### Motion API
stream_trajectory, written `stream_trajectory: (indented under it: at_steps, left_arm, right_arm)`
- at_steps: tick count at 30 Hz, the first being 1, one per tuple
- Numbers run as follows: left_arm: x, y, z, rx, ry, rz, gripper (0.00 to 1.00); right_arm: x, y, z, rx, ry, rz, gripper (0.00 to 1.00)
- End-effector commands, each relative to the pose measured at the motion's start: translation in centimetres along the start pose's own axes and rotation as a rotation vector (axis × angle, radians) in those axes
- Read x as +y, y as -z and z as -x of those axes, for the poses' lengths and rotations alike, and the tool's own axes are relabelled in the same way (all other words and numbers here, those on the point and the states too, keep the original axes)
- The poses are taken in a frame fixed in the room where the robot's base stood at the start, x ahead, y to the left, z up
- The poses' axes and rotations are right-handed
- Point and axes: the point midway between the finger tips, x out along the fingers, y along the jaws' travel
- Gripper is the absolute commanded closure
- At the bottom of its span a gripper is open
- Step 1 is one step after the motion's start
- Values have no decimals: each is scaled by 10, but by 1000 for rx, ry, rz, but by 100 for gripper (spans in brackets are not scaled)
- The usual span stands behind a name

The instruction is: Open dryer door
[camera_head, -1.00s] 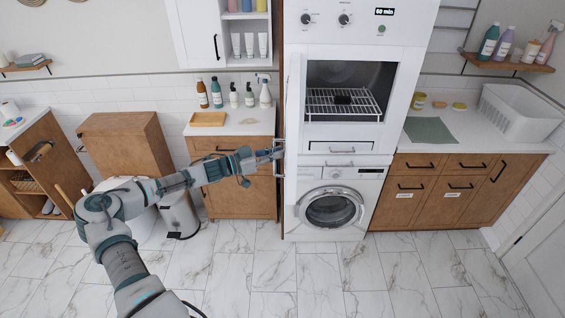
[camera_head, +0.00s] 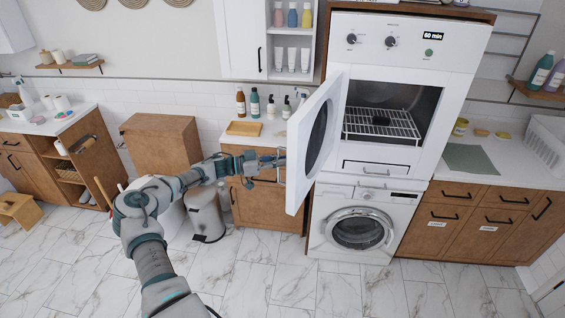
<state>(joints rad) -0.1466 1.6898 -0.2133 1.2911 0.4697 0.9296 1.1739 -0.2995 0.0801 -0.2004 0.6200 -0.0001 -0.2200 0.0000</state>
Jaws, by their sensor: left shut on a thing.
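The white dryer (camera_head: 398,62) is the upper unit of a stack. Its door (camera_head: 299,190) stands open, hinged on the left and swung out toward the left, with a dark round window in it. The opening shows a dark drum and a white wire rack (camera_head: 381,126). My left gripper (camera_head: 278,163) is at the outer side of the door's free edge, shut on the door handle (camera_head: 282,174). The door partly hides where the fingers meet the handle. My right gripper is out of view.
A front-loading washer (camera_head: 361,228) with a closed door stands below the dryer. A wooden cabinet (camera_head: 262,207) with bottles on its counter is behind my left gripper. A grey bin (camera_head: 206,214) stands beside it. The marble floor in front is clear.

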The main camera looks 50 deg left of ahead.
Motion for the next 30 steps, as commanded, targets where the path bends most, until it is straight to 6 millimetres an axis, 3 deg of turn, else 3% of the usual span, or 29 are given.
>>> stream_trajectory:
  at_steps: [1, 2, 4, 19, 26, 30]
  left_arm:
    - [1, 2, -1, 4, -1, 1, 100]
    - [1, 2, -1, 3, -1, 0, 82]
    - [2, 2, -2, 1, -1, 0, 64]
    - [1, 1, 4, -2, -2, -1, 63]
    - [0, 1, 27, 1, -1, 0, 63]
    - [-1, -1, 54, -5, 1, -1, 63]
  right_arm:
    - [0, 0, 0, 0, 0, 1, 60]
    - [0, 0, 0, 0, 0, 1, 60]
    - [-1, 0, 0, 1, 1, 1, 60]
    - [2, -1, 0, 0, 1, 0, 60]
    - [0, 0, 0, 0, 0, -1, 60]
    - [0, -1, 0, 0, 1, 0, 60]
